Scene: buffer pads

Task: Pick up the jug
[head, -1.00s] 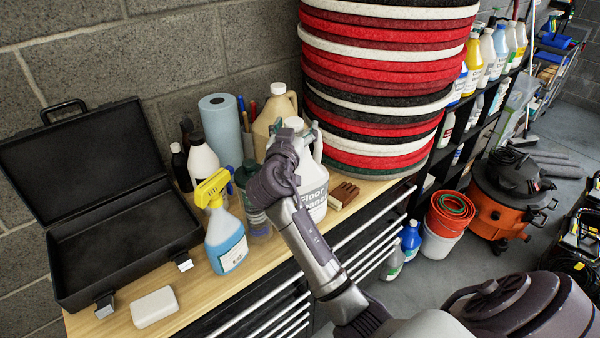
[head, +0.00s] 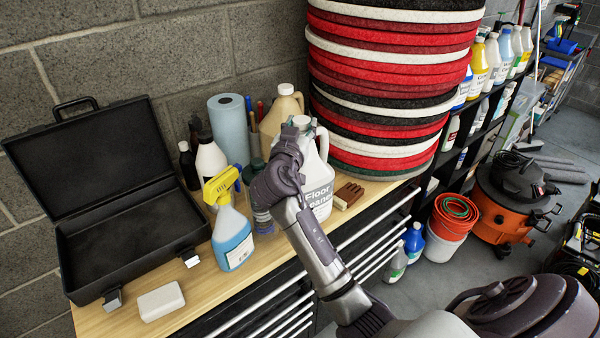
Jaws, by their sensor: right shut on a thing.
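The white jug (head: 318,185) with a "Floor Cleaner" label stands upright near the front edge of the wooden bench top, in the head view. I cannot tell whether the jug's base is clear of the bench. My left gripper is not in view.
A beige jug (head: 284,108), a blue paper roll (head: 229,127) and several bottles stand close behind. A spray bottle (head: 231,236) and an open black case (head: 125,240) are left. A brown brush (head: 349,193) and stacked pads (head: 385,90) are right.

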